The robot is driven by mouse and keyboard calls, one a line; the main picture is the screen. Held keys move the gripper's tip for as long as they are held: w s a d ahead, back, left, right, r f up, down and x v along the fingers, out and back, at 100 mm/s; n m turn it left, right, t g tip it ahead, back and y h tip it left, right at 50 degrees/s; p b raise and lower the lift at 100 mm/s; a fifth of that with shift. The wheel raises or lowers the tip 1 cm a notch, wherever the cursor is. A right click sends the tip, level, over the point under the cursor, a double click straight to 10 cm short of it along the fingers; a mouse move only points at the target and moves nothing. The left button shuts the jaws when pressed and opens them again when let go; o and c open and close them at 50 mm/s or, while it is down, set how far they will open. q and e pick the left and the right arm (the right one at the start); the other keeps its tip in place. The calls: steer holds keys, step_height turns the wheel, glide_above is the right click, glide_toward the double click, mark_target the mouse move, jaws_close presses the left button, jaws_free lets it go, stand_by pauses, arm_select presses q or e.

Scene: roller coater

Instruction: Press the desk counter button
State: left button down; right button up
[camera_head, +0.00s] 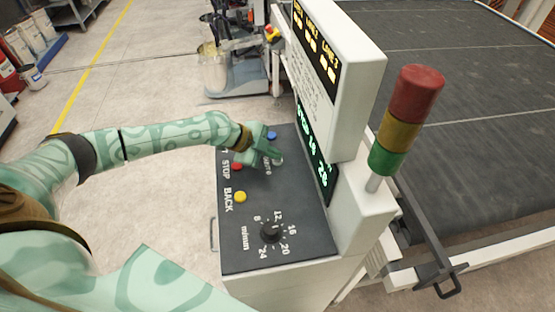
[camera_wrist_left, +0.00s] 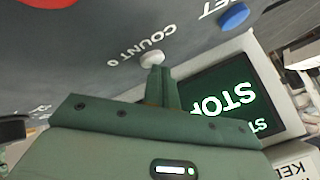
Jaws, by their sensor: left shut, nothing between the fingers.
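The white counter button (camera_wrist_left: 152,58) sits beside the lettering "COUNT 0" on the dark panel in the wrist view. In the head view it is a pale spot (camera_head: 278,160) at my fingertips. My left gripper (camera_head: 273,157) is shut and empty over the panel. In the wrist view its closed fingertips (camera_wrist_left: 160,72) are right at the button's edge and overlap it. I cannot tell whether they touch or press it. My right gripper is not in view.
The panel (camera_head: 290,190) also carries a blue button (camera_head: 271,135), a red STOP button (camera_head: 237,166), a yellow BACK button (camera_head: 239,196) and a black knob (camera_head: 269,232). A display housing (camera_head: 350,60) rises to the right, with a signal lamp (camera_head: 404,120) beside it.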

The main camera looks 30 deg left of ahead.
mark_target(273, 161)
arm_select(q)
steer(key=shift+f, duration=0.15)
stand_by(0.4)
steer(key=shift+r+p, duration=0.4)
steer(key=shift+r, duration=0.45)
steer(key=shift+r+p, duration=1.9)
steer(key=shift+r, duration=0.7)
steer(key=shift+f, duration=0.1)
